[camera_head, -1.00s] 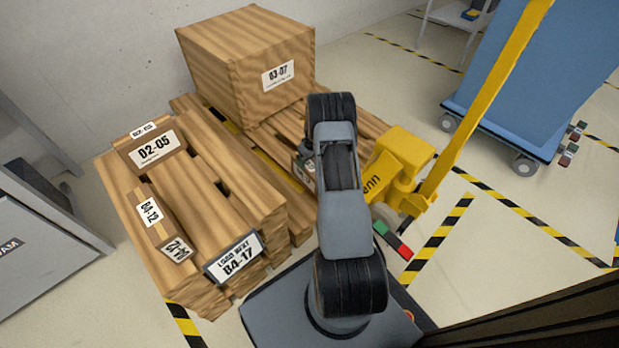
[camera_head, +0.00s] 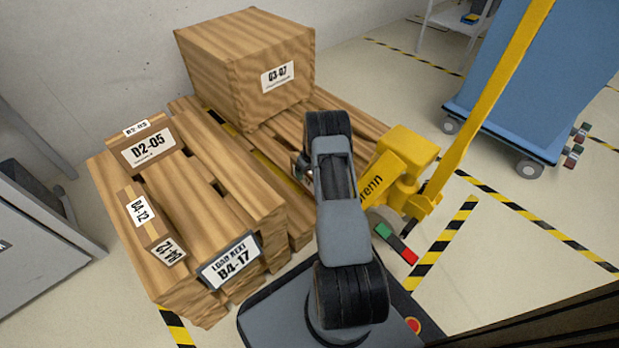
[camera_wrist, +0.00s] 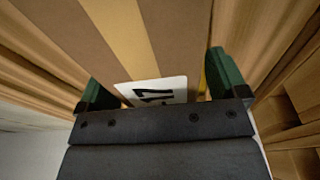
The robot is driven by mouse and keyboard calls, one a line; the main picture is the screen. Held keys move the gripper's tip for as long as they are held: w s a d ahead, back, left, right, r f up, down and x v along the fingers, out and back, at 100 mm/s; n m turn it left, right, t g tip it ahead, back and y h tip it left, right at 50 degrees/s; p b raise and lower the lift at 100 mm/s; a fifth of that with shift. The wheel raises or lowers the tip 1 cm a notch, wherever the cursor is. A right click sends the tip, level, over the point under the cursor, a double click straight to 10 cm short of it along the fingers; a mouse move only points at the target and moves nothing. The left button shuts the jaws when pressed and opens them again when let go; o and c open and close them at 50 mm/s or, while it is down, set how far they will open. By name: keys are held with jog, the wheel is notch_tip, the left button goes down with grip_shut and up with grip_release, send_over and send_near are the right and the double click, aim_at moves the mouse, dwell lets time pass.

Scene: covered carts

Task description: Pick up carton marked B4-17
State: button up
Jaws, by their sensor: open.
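In the wrist view a brown carton (camera_wrist: 183,50) with a paler tape stripe fills the middle. Its white label (camera_wrist: 155,92) shows "17"; the rest is hidden by my gripper. My gripper (camera_wrist: 160,85) is open, its green fingers towards the left and right sides of the carton. I cannot tell how deep they reach beside it. In the head view my gripper (camera_head: 303,166) is mostly hidden behind my arm, low over the right-hand pallet, and this carton is hidden there. A framed sign reading "LOAD NEXT B4-17" (camera_head: 230,261) stands at the left stack's front.
Cartons D2-05 (camera_head: 150,148) and B4-12 (camera_head: 141,212) sit on the left pallet stack (camera_head: 195,190). A yellow pallet truck (camera_head: 405,165) is close right of my arm. A blue covered cart (camera_head: 535,80) stands farther right.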

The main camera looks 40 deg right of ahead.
jog(key=shift+c, duration=0.4)
jog(key=c, duration=1.4)
jog(key=shift+r, duration=0.2)
